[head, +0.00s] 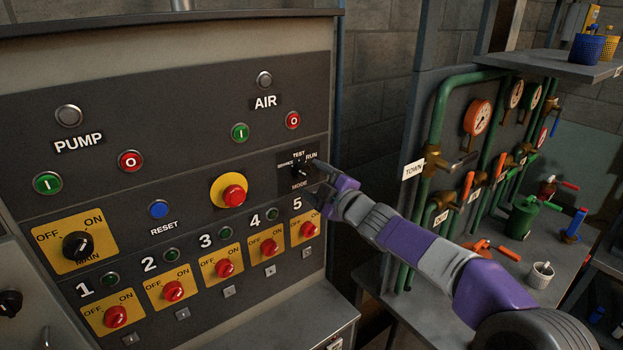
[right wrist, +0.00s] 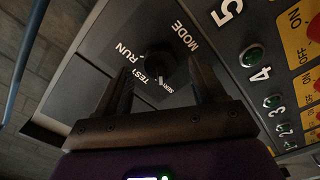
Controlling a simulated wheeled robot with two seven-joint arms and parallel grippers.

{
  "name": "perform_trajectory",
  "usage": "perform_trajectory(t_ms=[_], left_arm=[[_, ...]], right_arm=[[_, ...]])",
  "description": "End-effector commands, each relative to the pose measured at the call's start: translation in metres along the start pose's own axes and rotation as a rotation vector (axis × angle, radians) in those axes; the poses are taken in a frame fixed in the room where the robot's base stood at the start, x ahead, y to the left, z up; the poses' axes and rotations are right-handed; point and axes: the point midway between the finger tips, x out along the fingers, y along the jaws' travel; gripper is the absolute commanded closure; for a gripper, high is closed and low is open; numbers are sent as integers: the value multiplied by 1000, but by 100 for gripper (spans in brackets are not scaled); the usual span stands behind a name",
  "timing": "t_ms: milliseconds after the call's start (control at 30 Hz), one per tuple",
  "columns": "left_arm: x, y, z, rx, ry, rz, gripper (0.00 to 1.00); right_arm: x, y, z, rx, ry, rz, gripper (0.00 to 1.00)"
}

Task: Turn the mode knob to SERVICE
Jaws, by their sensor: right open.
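The mode knob (head: 299,170) is a small black rotary knob on the dark control panel. The labels TEST, RUN and SERVICE sit around its upper side and MODE is below it. My right gripper (head: 319,179) is just right of the knob, close to the panel. In the right wrist view the knob (right wrist: 159,61) lies ahead, between the lines of the two spread dark fingers (right wrist: 163,82). The gripper is open, and no grip on the knob shows. I cannot tell for sure which label the knob's pointer faces. My left gripper is out of view.
A red emergency button (head: 234,195) on a yellow disc is left of the knob. Red switch 5 (head: 308,229) sits just below it, in a row of numbered switches. Green pipes and gauges (head: 477,117) stand at the right, above a workbench with tools.

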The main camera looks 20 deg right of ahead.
Motion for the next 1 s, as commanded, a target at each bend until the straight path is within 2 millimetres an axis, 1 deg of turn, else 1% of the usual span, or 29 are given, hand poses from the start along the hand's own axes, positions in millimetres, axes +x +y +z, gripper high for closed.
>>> perform_trajectory(t_ms=[33, 200, 300, 400, 533, 1000], left_arm=[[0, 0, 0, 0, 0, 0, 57], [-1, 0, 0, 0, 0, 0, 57], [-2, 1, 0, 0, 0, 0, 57], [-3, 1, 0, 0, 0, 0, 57], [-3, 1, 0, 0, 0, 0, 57], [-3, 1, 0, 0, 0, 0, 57]], right_arm=[[-9, 1, 0, -1, -1, 2, 31], [-37, 1, 0, 0, -1, 2, 31], [-49, 1, 0, -2, -1, 1, 31], [-57, 0, 0, -2, 0, 1, 31], [-60, 0, 0, 0, -1, 0, 31], [-60, 0, 0, 0, 0, 0, 31]])
